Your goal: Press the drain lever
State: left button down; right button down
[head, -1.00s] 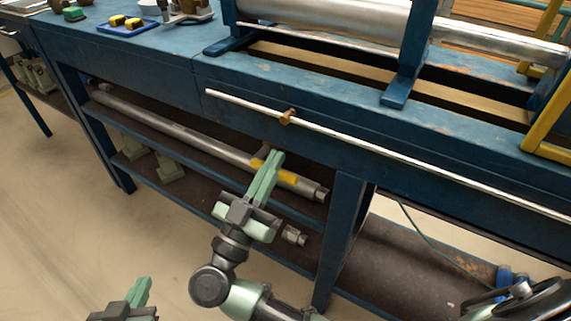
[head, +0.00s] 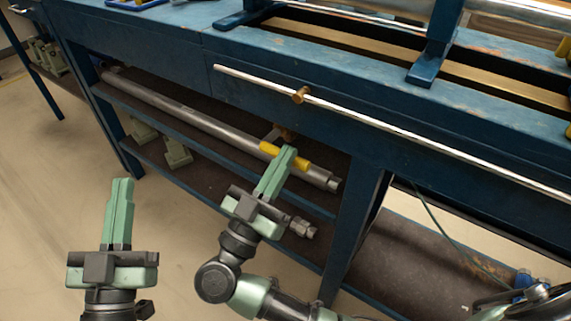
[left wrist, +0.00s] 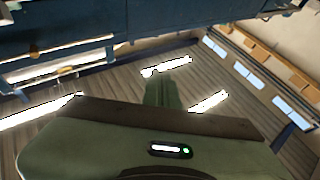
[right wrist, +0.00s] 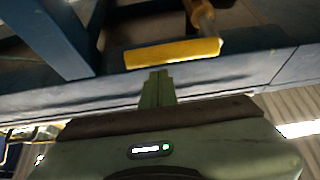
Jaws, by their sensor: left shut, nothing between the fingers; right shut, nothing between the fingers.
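The drain lever (head: 302,163) is a yellow bar under the blue bench, in front of a grey pipe in the head view. In the right wrist view the yellow lever (right wrist: 172,52) lies across, just beyond my fingertips. My right gripper (head: 289,152) is shut and empty; its tips overlap the middle of the lever in the head view. I cannot tell if they touch it. My left gripper (head: 122,183) is shut and empty, pointing up over open floor left of the right arm.
The blue bench (head: 180,50) runs across the back, with a thin metal rod (head: 400,134) along its front. A bench leg (head: 352,225) stands right of my right gripper. The grey pipe (head: 190,118) lies above the lower shelf. The floor at left is clear.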

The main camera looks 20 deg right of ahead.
pick_arm(q)
jog(key=shift+s+d+r+t+h+b, duration=0.1)
jog(key=shift+s+r+t, duration=0.3)
jog(key=shift+r, duration=0.25)
jog(key=shift+s+a+r+t+h+b, duration=0.15)
jog(key=shift+s+r+t, duration=0.15)
jog(key=shift+r+t, duration=0.35)
jog(key=shift+s+d+r+t+h+b, duration=0.15)
jog(key=shift+s+r+t, duration=0.2)
jog(key=shift+r, duration=0.35)
